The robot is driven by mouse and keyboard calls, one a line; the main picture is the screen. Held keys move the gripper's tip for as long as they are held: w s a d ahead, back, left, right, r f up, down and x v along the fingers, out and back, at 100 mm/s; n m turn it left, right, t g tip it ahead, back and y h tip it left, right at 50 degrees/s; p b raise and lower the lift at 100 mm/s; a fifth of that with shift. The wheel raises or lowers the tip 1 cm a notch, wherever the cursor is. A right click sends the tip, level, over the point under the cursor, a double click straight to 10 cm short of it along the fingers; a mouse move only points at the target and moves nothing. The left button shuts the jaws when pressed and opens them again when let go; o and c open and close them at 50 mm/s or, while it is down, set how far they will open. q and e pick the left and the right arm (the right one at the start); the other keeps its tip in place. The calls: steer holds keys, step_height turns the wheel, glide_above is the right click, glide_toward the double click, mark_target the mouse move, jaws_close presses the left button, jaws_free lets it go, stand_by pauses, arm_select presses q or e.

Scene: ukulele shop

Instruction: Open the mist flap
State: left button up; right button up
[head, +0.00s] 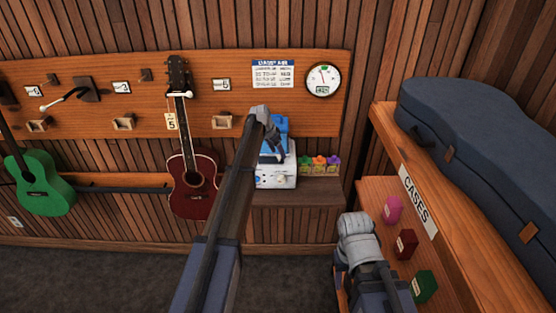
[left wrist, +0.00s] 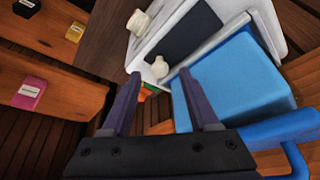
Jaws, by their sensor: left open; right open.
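A white humidifier-like machine (head: 275,179) with a blue top part (head: 279,124) stands on a wooden ledge at the back wall. In the left wrist view its blue box (left wrist: 240,80) with a blue handle, white body (left wrist: 190,20), dark panel and cream knobs (left wrist: 160,66) show close up. I cannot tell which part is the mist flap. My left gripper (head: 271,152) is over the machine's front, partly covering it; in the left wrist view its fingers (left wrist: 160,75) are apart and empty, beside the blue box. My right gripper (head: 356,228) is low at the right, away from the machine; its fingertips are not clear.
Small colored pots (head: 319,165) stand right of the machine. A red guitar (head: 193,190) hangs to its left, near my left arm. A shelf marked CASES (head: 418,200) with a blue case (head: 480,140) and colored blocks is at the right.

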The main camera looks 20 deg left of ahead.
arm_select(q)
steer(key=shift+b+x, duration=0.3)
steer(key=shift+x, duration=0.5)
steer(key=shift+r, duration=0.1)
jaws_close()
stand_by(0.8)
